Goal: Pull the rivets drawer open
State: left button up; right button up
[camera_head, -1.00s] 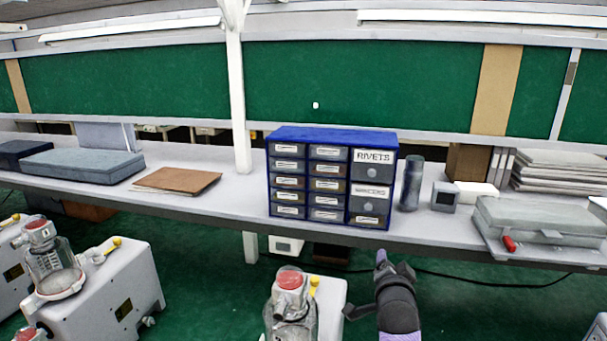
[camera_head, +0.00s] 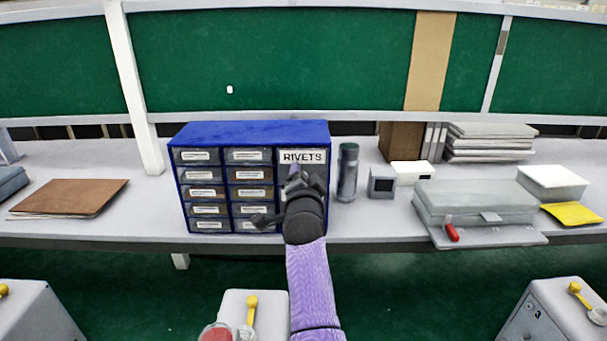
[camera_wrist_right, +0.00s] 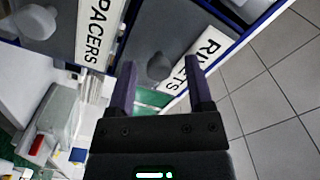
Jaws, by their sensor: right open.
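The rivets drawer (camera_head: 315,156) is at the top of the right column of a blue drawer cabinet (camera_head: 245,133). Its white label reads RIVETS, and my right gripper hides much of its front. In the right wrist view the drawer's grey knob (camera_wrist_right: 159,67) shows beside the RIVETS label (camera_wrist_right: 203,58). My right gripper (camera_head: 294,172) is open in front of this drawer. In the wrist view its two fingertips (camera_wrist_right: 160,66) flank the knob; I cannot tell how far the knob reaches between them. The drawer looks closed. My left gripper is out of view.
The spacers drawer (camera_wrist_right: 62,45) with its own knob is beside the rivets drawer in the wrist view. A dark cylinder (camera_head: 347,172) stands close right of the cabinet. A grey case (camera_head: 470,202) lies farther right, a brown folder (camera_head: 70,197) left.

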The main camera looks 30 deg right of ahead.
jog(key=shift+w+d, duration=0.1)
jog(key=shift+c, duration=1.3)
grip_shut()
